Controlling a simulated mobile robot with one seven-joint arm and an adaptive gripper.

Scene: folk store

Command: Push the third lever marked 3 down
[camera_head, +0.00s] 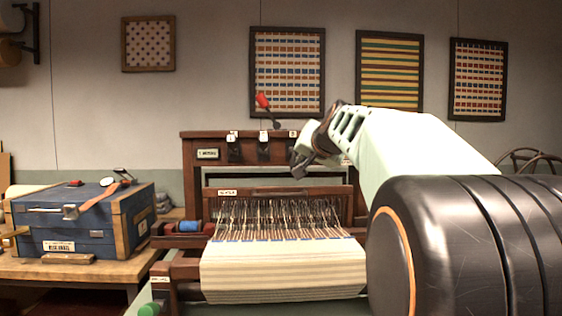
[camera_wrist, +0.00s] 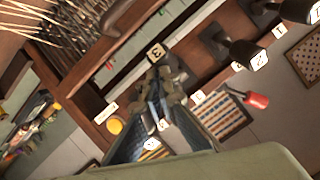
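In the head view my gripper (camera_head: 302,162) is at the right part of the loom's top beam and hides most of the lever 3 spot. A red-tipped rod (camera_head: 262,101) rises above the beam, tilted left; I cannot tell which lever it belongs to. Contact with lever 3 cannot be told.
A blue case (camera_head: 85,222) stands on a table at left. Framed textiles (camera_head: 287,72) hang on the wall behind.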

